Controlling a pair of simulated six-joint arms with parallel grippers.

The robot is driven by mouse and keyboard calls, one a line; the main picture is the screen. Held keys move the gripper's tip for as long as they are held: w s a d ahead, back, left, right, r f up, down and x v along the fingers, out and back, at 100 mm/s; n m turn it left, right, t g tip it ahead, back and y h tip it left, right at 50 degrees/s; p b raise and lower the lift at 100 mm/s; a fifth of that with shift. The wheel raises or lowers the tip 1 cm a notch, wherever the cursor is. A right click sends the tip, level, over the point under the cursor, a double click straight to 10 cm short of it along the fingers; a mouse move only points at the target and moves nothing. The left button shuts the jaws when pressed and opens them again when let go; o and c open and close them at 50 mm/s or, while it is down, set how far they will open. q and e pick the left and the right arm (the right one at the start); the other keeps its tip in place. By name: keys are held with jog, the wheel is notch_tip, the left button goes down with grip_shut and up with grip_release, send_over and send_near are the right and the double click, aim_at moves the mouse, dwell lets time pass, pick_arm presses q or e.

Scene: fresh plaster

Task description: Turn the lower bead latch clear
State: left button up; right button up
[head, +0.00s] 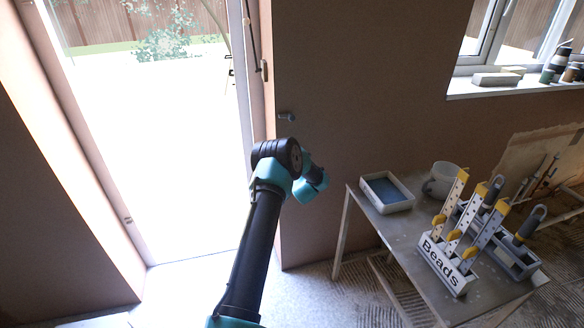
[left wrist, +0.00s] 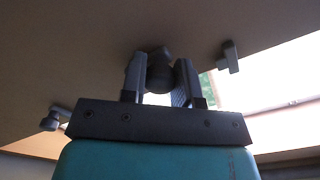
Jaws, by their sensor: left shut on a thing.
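In the left wrist view, my left gripper (left wrist: 160,82) has its two grey fingers closed around a dark rounded knob (left wrist: 159,72) on the brown wall surface. A small grey tab shows just above the knob; this looks like a latch. Another grey latch (left wrist: 229,57) is up to the right, beside the bright opening, and another (left wrist: 55,118) is at lower left; both are apart from the fingers. In the head view, my arm reaches up to the wall beside the door opening, and its fingertips are hidden. A small grey latch (head: 287,117) is on the wall above it. My right gripper is not in view.
At right, a table (head: 405,240) holds a white tray (head: 388,192), a white pot (head: 444,179) and a rack labelled "Beads" (head: 450,262) with several yellow-ended strips. The bright door opening (head: 160,150) is left of my arm. Several items stand on the windowsill (head: 515,88).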

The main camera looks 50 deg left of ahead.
pick_arm(q)
jog(key=shift+m, duration=0.4)
jog(key=o, duration=0.9)
jog(key=shift+d, duration=0.15)
jog(key=v, duration=1.7)
jog(key=shift+d, duration=0.1)
